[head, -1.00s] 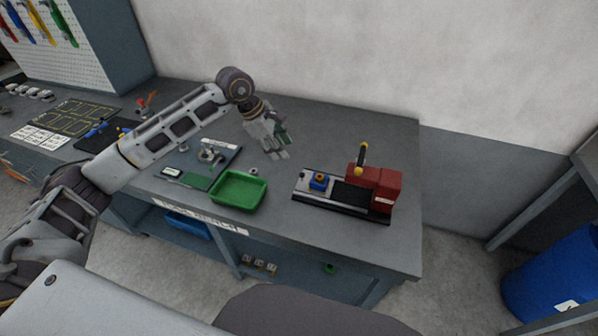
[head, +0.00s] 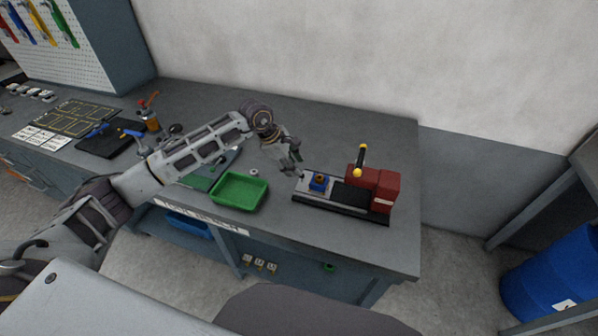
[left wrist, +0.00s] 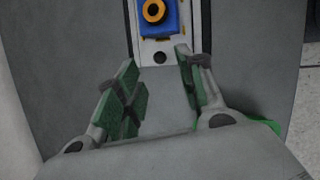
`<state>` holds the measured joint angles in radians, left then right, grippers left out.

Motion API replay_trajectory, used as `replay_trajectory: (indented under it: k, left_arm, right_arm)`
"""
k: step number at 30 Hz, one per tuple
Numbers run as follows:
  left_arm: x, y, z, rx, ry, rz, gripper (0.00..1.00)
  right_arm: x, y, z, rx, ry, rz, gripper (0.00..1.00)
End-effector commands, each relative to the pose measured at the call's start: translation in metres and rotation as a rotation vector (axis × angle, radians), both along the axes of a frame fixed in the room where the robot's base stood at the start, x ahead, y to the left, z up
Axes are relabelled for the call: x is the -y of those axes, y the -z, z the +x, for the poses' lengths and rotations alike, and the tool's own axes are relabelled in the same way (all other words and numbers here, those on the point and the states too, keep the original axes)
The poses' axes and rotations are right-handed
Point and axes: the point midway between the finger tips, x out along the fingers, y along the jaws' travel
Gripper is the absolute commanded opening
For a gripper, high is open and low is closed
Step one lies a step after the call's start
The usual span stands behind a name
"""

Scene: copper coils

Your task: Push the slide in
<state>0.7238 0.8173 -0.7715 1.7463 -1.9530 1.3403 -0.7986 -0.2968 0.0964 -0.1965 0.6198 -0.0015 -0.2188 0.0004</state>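The slide (head: 304,184) is a light grey plate on a dark base. It carries a blue block (head: 319,187) with an orange ring on top. The red press (head: 388,186) with a yellow-tipped lever stands at the right end of the base. My left gripper (head: 293,164) is just left of and behind the slide's left end. In the left wrist view my left gripper (left wrist: 158,84) is open and empty, with green pads apart. The slide's end (left wrist: 159,47) with a dark round spot lies just beyond the fingertips. Whether they touch it I cannot tell. My right gripper is not in view.
A green tray (head: 238,206) stands on the bench left of the press base, with a small pale ring (head: 254,172) behind it. The bench (head: 345,125) is clear behind the press. A blue barrel (head: 560,275) stands on the floor at right.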

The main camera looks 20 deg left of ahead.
Motion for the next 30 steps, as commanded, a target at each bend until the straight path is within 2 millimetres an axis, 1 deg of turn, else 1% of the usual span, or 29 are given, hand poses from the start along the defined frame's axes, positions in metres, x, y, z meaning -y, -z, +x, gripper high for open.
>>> replay_trajectory:
  k: [1, 6, 12, 18, 25, 30]
  left_arm:
    - [0.003, 0.007, 0.001, -0.004, 0.0, -0.002, 0.39]
    - [0.01, 0.025, 0.007, -0.002, -0.001, -0.002, 0.39]
    - [0.016, 0.041, 0.011, -0.001, 0.0, -0.001, 0.39]
    - [0.018, 0.046, 0.012, -0.001, -0.001, 0.0, 0.39]
    - [0.018, 0.046, 0.012, 0.0, -0.001, 0.0, 0.39]
    - [0.018, 0.046, 0.012, 0.0, -0.001, 0.0, 0.17]
  right_arm:
    - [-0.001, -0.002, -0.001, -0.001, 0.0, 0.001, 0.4]
    - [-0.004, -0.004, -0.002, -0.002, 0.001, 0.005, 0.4]
    - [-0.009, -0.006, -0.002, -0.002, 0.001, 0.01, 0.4]
    - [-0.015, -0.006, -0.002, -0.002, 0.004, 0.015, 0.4]
    - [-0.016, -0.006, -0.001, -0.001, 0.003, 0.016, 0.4]
    - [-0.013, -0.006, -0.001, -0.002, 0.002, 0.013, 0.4]
